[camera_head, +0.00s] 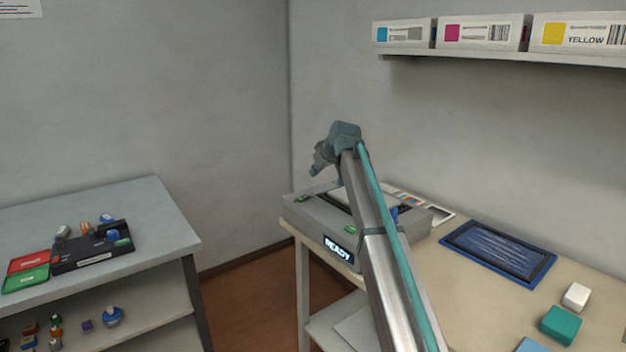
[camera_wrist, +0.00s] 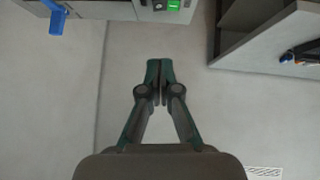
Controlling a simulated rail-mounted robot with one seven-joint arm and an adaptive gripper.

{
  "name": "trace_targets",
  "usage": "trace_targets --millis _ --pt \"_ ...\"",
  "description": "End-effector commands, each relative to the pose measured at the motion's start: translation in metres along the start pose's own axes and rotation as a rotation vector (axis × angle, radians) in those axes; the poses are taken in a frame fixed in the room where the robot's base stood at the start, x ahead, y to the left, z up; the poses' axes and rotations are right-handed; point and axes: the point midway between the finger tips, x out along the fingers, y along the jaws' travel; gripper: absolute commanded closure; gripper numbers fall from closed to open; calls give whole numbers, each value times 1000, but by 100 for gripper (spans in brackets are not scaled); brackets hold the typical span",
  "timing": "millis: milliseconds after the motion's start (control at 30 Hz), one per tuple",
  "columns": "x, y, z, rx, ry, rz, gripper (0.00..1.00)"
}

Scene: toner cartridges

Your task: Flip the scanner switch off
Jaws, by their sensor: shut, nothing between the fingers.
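A grey machine (camera_head: 318,214) with a lit READY display (camera_head: 338,249) stands on the beige table. Small green parts show at its left end (camera_head: 302,198) and front edge (camera_head: 351,229), and a blue part (camera_head: 394,215) shows behind my arm. No label marks it as the scanner, and I cannot make out a switch position. My gripper (camera_head: 316,171) is above the machine's left end, apart from it. In the wrist view my gripper (camera_wrist: 160,66) is shut and empty. A green patch (camera_wrist: 174,5) beside a dark part and a blue piece (camera_wrist: 56,18) lie beyond the fingertips.
A black device (camera_head: 92,249) with red and green trays (camera_head: 27,268) sits on the grey table at left. On the beige table are a blue-framed tray (camera_head: 498,252), a white block (camera_head: 576,296) and a teal block (camera_head: 561,325). A shelf (camera_head: 500,54) holds toner boxes.

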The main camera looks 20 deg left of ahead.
Motion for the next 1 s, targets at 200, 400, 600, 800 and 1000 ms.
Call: trace_targets --millis 200,400,600,800,1000 --pt "36 1 -1 0 -2 -1 100" --pt "76 0 -2 0 -2 -1 100" --pt "102 -1 13 1 -1 0 100" --pt "115 -1 26 1 -1 -1 100" --pt "118 0 29 0 0 0 100"
